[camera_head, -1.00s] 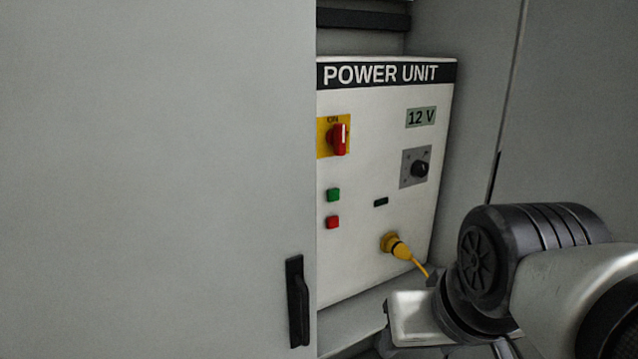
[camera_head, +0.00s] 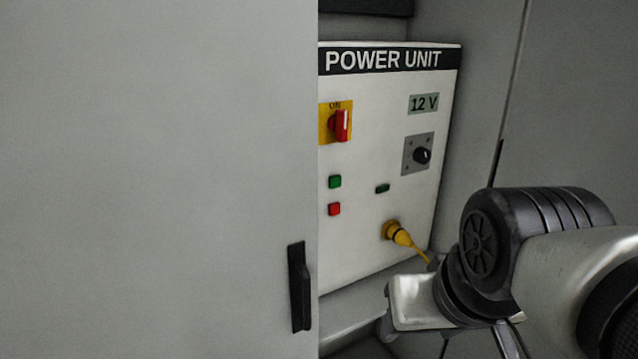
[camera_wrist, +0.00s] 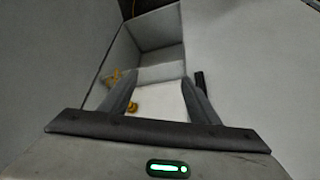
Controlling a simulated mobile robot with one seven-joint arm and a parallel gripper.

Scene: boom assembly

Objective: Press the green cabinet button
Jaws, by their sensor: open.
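My arm shows at the lower right of the head view, but my fingertips cannot be made out there. In the wrist view my gripper (camera_wrist: 160,88) is open, with nothing between its two fingers. Part of the white panel shows beyond and between the fingers. The green button cannot be made out in the wrist view.
A grey door (camera_head: 160,180) with a black handle (camera_head: 299,287) covers the left side. A red rotary switch (camera_head: 341,125) sits above the buttons, a black knob (camera_head: 422,155) at right. A yellow plug (camera_head: 397,232) with its cable is below, near my arm.

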